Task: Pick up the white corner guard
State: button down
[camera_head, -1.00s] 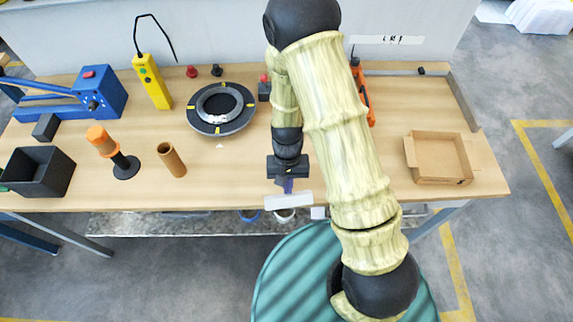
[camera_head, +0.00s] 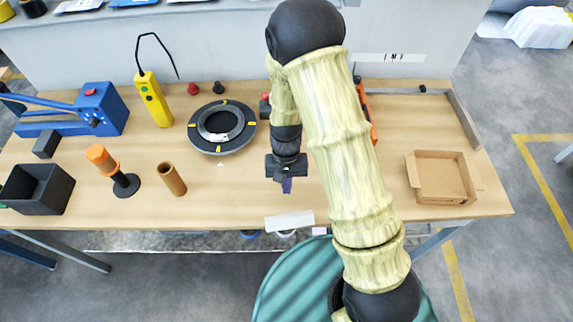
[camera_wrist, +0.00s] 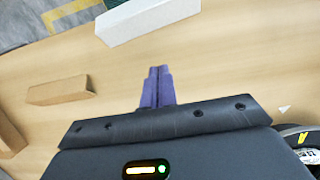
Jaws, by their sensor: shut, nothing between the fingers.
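The white corner guard (camera_head: 290,222) is a long pale bar lying at the table's front edge, right of middle. It also shows at the top of the wrist view (camera_wrist: 146,20), beyond the fingertips. My gripper (camera_head: 287,186) hangs over the table behind the guard, on its far side from the robot. In the wrist view its purple fingers (camera_wrist: 158,78) are together with nothing between them. A gap of bare table shows between the fingertips and the guard. The guard is apart from the gripper.
A black ring coil (camera_head: 221,127) lies left of my gripper. An open cardboard box (camera_head: 443,180) sits at the right. A cardboard tube (camera_head: 172,180), an orange-handled tool (camera_head: 112,170) and a black bin (camera_head: 37,188) stand at the left. Bare wood surrounds the gripper.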

jog(key=v, duration=0.7)
jog(key=shift+r+b, duration=0.15)
jog(key=shift+b, duration=0.25)
jog(key=shift+s+d, duration=0.1)
jog(key=shift+s, duration=0.05)
jog(key=s+d+r+t, duration=0.5)
jog(key=s+d+r, duration=0.1)
jog(key=d+r, duration=0.5)
jog(key=shift+s+d, duration=0.2)
jog(key=shift+d, duration=0.45)
jog(key=shift+r, duration=0.1)
